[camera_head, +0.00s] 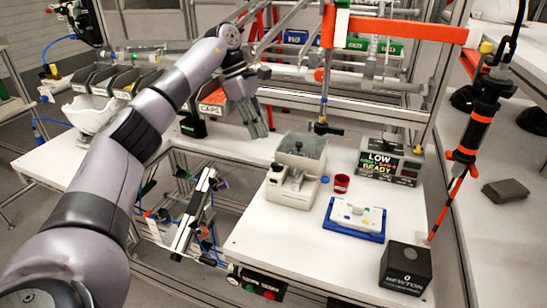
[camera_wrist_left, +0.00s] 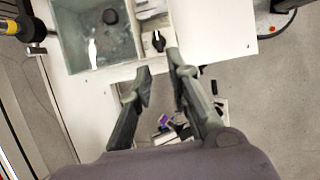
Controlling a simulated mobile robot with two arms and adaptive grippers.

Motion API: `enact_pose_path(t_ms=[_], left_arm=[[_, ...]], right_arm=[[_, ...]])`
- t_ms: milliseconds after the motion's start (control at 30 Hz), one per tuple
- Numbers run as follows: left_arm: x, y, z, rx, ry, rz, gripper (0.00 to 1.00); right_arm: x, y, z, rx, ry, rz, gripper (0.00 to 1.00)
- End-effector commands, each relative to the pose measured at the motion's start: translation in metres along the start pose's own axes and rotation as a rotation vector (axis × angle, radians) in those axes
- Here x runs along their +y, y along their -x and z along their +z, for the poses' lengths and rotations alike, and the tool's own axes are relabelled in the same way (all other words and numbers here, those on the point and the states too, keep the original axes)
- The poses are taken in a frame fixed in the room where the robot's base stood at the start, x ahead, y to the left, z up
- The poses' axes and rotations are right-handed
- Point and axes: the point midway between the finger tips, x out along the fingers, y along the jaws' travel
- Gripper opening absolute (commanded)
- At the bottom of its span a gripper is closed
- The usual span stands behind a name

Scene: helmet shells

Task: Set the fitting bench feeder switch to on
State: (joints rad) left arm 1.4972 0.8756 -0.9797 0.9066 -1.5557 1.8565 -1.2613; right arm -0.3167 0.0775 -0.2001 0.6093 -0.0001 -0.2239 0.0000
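The feeder is a grey bench unit with a clear-walled bin (camera_head: 301,152) and a pale housing (camera_head: 291,188) in front of it. A black rotary switch (camera_wrist_left: 158,41) with a white mark sits on the housing in the left wrist view. Its setting is too small to read. My left gripper (camera_head: 257,118) is empty and partly open, up and left of the feeder. In the left wrist view its fingertips (camera_wrist_left: 158,73) are apart from the switch. My right gripper is not in view.
A red cup (camera_head: 341,183), a blue tray (camera_head: 354,235), a black box (camera_head: 405,268) and a sign box (camera_head: 389,161) stand right of the feeder. An orange-banded tool (camera_head: 474,125) hangs at right. A button box (camera_head: 262,284) is under the table's front edge.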

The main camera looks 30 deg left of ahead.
Motion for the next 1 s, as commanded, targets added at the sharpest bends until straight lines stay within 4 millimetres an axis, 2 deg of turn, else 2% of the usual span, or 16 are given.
enact_pose_path(t_ms=[133,300,500,900,1000], left_arm=[[-0.001,-0.033,0.0,0.001,0.0,-0.004,0.17],[-0.001,-0.066,0.0,0.001,0.001,-0.004,0.17],[-0.001,-0.091,0.0,0.0,0.001,-0.002,0.17],[0.0,-0.099,0.0,-0.001,0.0,0.001,0.17],[0.0,-0.099,0.0,-0.001,0.0,0.001,0.11]], right_arm=[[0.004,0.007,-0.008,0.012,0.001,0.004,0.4],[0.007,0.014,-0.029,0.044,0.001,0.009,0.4],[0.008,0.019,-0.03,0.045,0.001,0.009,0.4],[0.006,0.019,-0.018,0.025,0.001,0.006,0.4],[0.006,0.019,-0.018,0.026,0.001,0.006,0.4]])
